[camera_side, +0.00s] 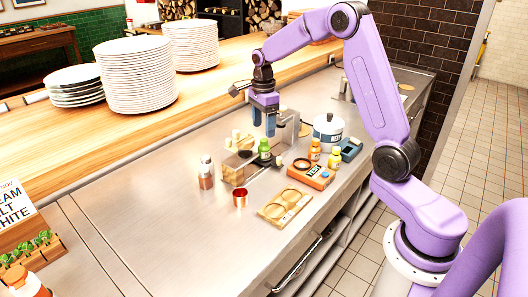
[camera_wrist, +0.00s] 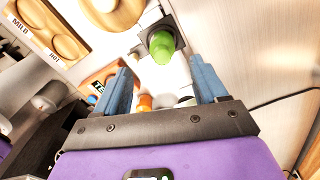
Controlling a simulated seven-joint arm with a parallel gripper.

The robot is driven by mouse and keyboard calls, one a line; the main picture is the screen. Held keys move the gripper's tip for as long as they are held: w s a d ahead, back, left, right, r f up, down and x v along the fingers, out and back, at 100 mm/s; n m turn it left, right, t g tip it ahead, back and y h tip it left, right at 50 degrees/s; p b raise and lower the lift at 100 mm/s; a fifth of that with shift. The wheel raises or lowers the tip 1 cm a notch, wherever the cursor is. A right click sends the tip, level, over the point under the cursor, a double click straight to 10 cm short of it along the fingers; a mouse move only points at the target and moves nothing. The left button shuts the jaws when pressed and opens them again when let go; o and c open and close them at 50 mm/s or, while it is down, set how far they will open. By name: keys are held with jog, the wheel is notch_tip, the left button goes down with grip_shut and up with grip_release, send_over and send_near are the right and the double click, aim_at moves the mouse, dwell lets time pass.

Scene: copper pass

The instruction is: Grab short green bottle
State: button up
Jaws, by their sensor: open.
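The short green bottle (camera_side: 264,149) stands on the work surface among small items in the side view, with a bright green body. In the wrist view the green bottle (camera_wrist: 162,46) shows beyond the fingertips, near the middle of the gap, over a dark square base. My gripper (camera_side: 264,130) has blue fingers pointing down, above and close to the bottle in the side view. In the wrist view my gripper (camera_wrist: 160,80) is open, with nothing between its fingers. The exact gap between fingertips and bottle cannot be told.
An orange box (camera_side: 307,173), orange-yellow bottles (camera_side: 315,151), a white pot (camera_side: 328,131) and a wooden tray (camera_side: 285,206) crowd the right. Plate stacks (camera_side: 136,75) stand on the wooden ledge.

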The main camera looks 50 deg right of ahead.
aim_at(263, 140)
notch_tip(263, 140, down, 8)
jog(key=shift+w+d+f, duration=0.1)
dwell(0.4)
jog(key=c, duration=0.9)
